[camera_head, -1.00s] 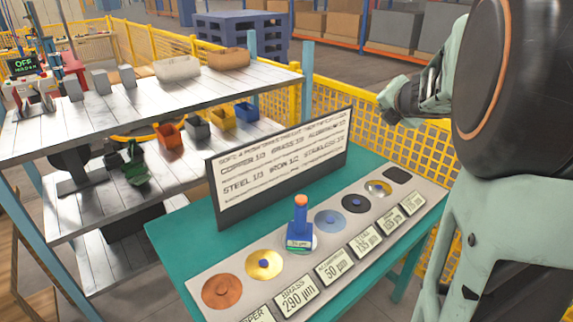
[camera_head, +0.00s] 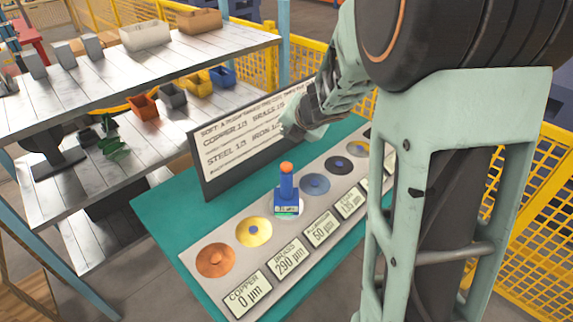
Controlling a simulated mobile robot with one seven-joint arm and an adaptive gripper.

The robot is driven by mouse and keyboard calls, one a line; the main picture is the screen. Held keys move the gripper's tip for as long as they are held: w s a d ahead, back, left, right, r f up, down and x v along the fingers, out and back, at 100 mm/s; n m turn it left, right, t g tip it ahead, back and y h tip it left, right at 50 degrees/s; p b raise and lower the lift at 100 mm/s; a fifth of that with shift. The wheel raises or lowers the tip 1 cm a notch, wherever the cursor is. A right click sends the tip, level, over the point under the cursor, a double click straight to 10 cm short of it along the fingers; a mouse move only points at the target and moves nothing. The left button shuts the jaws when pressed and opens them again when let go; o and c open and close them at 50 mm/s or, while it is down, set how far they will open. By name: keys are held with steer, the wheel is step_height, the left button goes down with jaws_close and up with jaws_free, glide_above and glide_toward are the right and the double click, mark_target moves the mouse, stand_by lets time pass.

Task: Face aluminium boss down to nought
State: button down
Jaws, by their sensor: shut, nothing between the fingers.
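A blue facing tool (camera_head: 287,187) with an orange top and a small display at its base stands upright on the third disc from the left. This pale aluminium boss (camera_head: 288,213) is mostly hidden under the tool. Its label (camera_head: 321,229) reads 50 µm. My gripper (camera_head: 292,131) is shut and empty, above and behind the tool in the picture, in front of the sign board, apart from the tool.
A copper disc (camera_head: 215,260), labelled 0 µm, and a brass disc (camera_head: 254,231), labelled 290 µm, lie left of the tool. Bluish (camera_head: 315,184) and dark (camera_head: 340,165) discs lie right. The sign board (camera_head: 215,160) stands behind. My arm hides the right end.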

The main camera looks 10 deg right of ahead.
steer(key=shift+f, duration=0.1)
steer(key=b, duration=0.9)
glide_toward(285, 163)
steer(key=w+f, duration=0.2)
steer(key=w, duration=0.1)
steer(key=w+f, duration=0.1)
steer(key=w, duration=0.1)
steer(key=shift+w+a, duration=0.1)
steer(key=shift+a, duration=0.25)
stand_by(0.4)
steer(key=shift+f, duration=0.4)
steer(key=shift+f+b, duration=0.75)
steer(key=shift+b, duration=0.2)
stand_by(0.5)
steer(key=shift+r, duration=0.1)
steer(key=shift+r+p, duration=1.1)
steer(key=shift+p, duration=0.1)
